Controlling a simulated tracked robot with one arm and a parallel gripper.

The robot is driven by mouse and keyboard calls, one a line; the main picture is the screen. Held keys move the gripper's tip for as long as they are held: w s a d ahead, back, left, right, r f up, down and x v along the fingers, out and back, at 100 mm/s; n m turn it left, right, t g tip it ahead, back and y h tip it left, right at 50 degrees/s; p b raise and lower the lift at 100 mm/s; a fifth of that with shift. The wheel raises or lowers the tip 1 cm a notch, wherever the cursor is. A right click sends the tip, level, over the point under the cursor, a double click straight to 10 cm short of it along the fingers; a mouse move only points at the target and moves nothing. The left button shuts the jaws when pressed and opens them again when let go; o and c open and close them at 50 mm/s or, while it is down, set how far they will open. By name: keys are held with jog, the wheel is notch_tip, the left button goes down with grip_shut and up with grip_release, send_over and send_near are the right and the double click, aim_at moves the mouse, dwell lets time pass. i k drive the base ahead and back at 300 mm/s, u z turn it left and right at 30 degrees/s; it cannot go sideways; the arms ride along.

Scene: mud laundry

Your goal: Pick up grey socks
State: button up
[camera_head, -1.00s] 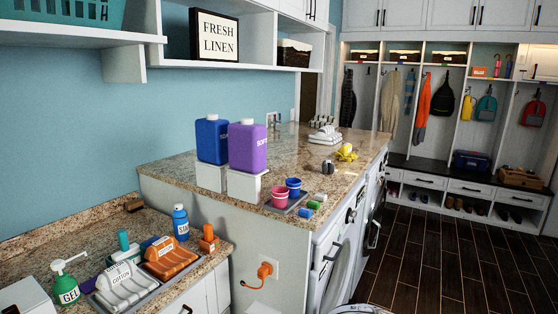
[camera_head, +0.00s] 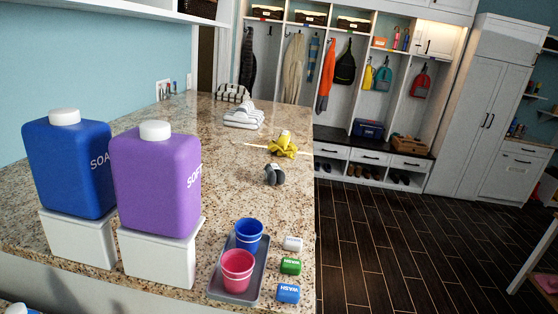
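A small dark grey bundle, which looks like the grey socks (camera_head: 274,175), lies on the speckled granite counter (camera_head: 215,170) near its right edge. A pale tag seems to show on its top. It sits in front of a yellow bundle (camera_head: 283,145) and behind the tray with the cups, apart from both. My gripper is not in view, so I cannot see whether it is open or shut.
A blue jug (camera_head: 70,165) and a purple jug (camera_head: 157,180) stand on white blocks at left. A grey tray (camera_head: 246,281) holds a blue cup (camera_head: 249,236) and a pink cup (camera_head: 237,270). Small labelled blocks (camera_head: 291,266) lie beside it. Folded white towels (camera_head: 243,115) lie farther back.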

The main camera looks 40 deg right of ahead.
aim_at(273, 172)
jog(key=z, duration=0.5)
jog(key=i, duration=1.25)
jog(key=z, duration=0.65)
jog(key=k, duration=0.8)
jog(key=z, duration=0.25)
jog(key=i, duration=0.9)
jog(key=u, duration=0.1)
